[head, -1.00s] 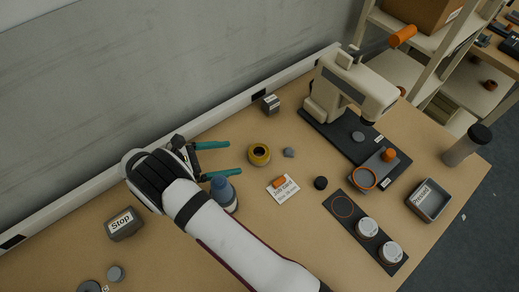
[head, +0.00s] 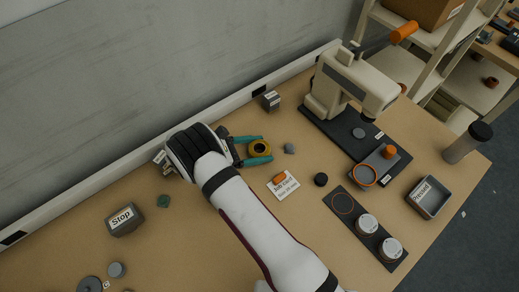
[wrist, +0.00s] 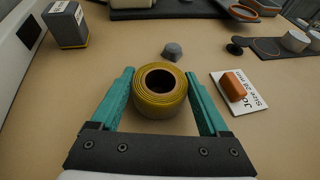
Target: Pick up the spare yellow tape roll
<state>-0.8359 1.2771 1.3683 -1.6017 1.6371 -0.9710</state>
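The yellow tape roll (head: 259,149) lies flat on the bench, its dark centre hole facing up. It also shows in the wrist view (wrist: 160,104). My gripper (head: 266,149) is low over the bench with one teal finger on each side of the roll. The roll still appears to rest on the bench.
A small grey piece (wrist: 172,51) lies just beyond the roll. A white card with an orange block (wrist: 233,86) is to the right. A dark labelled box (wrist: 66,24) stands at left. The press (head: 345,85) stands at the back right.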

